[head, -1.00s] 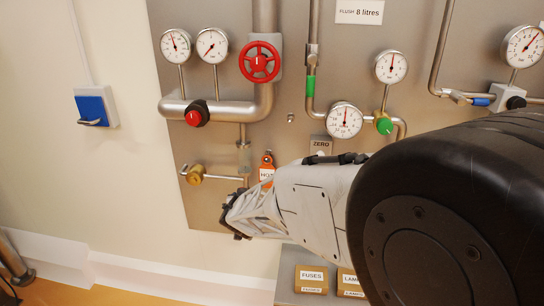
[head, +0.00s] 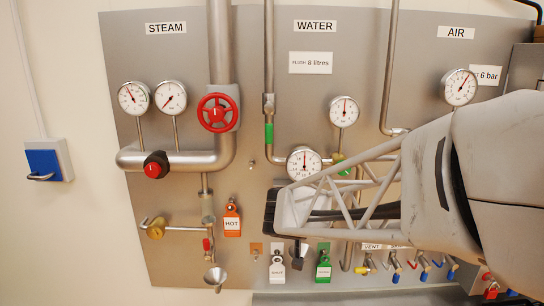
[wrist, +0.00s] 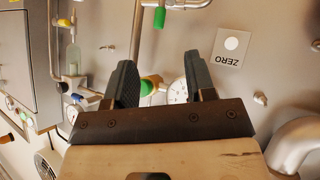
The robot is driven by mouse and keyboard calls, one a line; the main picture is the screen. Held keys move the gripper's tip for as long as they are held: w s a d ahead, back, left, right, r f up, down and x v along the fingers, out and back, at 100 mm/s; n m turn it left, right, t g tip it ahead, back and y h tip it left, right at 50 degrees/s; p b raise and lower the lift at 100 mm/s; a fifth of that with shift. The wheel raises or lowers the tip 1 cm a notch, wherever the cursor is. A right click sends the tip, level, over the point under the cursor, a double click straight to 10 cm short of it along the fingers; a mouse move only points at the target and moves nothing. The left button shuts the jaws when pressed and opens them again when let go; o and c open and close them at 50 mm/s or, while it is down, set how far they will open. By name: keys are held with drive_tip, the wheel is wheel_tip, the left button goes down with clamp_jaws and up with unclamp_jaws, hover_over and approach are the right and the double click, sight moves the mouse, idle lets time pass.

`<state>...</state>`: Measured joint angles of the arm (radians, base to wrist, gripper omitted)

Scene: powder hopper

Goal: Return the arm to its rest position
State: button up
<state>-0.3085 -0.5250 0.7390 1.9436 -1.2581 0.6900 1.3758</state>
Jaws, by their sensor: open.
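My gripper shows in the wrist view (wrist: 160,80) with its two dark fingers apart and nothing between them. Behind the fingers are the grey panel, a gauge (wrist: 177,92) and a green valve knob (wrist: 147,88). In the head view my pale arm reaches in from the right across the lower right of the panel (head: 290,110). Its dark end is near the panel's lower middle, and the fingers are hard to make out there.
A red handwheel (head: 217,113), a red knob (head: 154,165) and a brass valve (head: 155,228) are on the panel's left. Orange HOT (head: 232,219) and green (head: 323,264) tags hang lower. Several small coloured valves line the lower right.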

drive_tip(key=s+d+r+g+y, duration=0.1)
drive_tip(key=s+d+g, duration=0.1)
drive_tip(key=s+d, duration=0.45)
drive_tip(key=s+d+r+g, duration=0.1)
drive_tip(key=s+d+g, duration=0.15)
drive_tip(key=s, duration=0.65)
drive_tip(key=s+n+g+y, duration=0.1)
drive_tip(key=s+y, duration=0.3)
drive_tip(key=s, duration=1)
drive_tip(key=shift+s+a+f+n+g+y, duration=0.3)
drive_tip(key=shift+a+f+g, duration=0.15)
drive_tip(key=shift+g, duration=0.1)
